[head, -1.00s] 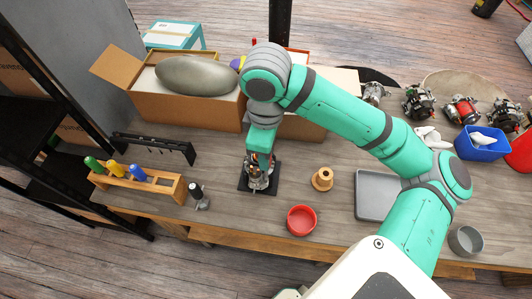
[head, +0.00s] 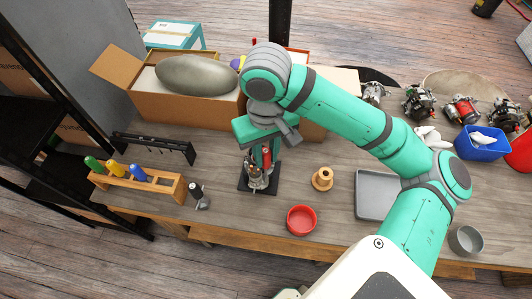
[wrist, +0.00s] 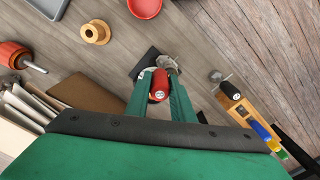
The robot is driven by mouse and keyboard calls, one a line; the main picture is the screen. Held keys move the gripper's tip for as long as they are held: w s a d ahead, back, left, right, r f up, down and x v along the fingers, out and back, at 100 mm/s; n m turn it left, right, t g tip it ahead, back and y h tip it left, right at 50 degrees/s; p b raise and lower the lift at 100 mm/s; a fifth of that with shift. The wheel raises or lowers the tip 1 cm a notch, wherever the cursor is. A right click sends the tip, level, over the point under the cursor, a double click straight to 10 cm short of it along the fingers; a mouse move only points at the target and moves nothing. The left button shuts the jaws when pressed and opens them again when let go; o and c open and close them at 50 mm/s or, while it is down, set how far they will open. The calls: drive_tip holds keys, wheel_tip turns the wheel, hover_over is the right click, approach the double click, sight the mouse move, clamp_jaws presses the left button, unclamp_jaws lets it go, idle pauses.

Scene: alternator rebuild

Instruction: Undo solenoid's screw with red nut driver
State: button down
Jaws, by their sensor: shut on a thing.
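My gripper (wrist: 160,100) is shut on the red nut driver (wrist: 158,86), whose red handle sits between the two green fingers in the wrist view. In the head view the red nut driver (head: 266,156) hangs below my wrist, over the metal solenoid unit (head: 256,178). The unit stands on a dark square base (head: 273,184) on the bench, and part of it also shows beyond the fingers in the wrist view (wrist: 165,62). The driver's tip and the screw are hidden, so I cannot tell whether they touch.
A wooden rack (head: 170,187) with green, yellow and blue-handled drivers stands at left, a black-handled tool (head: 197,191) beside it. A red bowl (head: 301,220), wooden spool (head: 322,179) and grey tray (head: 375,194) lie to the right. Open cardboard boxes (head: 190,108) stand behind.

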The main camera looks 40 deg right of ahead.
drive_tip(key=m, duration=0.6)
drive_tip(key=shift+m, duration=0.3)
drive_tip(key=shift+f, duration=0.55)
idle(0.6)
drive_tip(key=n, duration=0.7)
drive_tip(key=shift+r, duration=0.1)
idle(0.4)
